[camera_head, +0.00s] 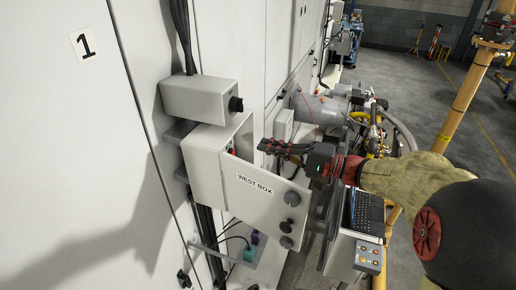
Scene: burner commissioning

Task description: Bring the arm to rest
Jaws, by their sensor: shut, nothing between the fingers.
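My arm reaches in from the right edge, its padded tan sleeve and dark upper part in front of the floor and yellow pipe. My gripper (266,146) points left, shut and empty. In the picture it lies just above the top edge of the grey door labelled WEST BOX (262,200). I cannot tell how far apart the two are in depth. The door stands open from its wall box (206,165), showing a little red and green inside. Several dark round knobs sit on the door's right side.
A smaller grey box (200,98) with a black knob is mounted above. A laptop (364,213) stands on a cart below my arm, near a small control box (368,256). A yellow pipe (462,97) rises at right. Burner machinery (318,110) lies behind the gripper. Open floor shows at the upper right.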

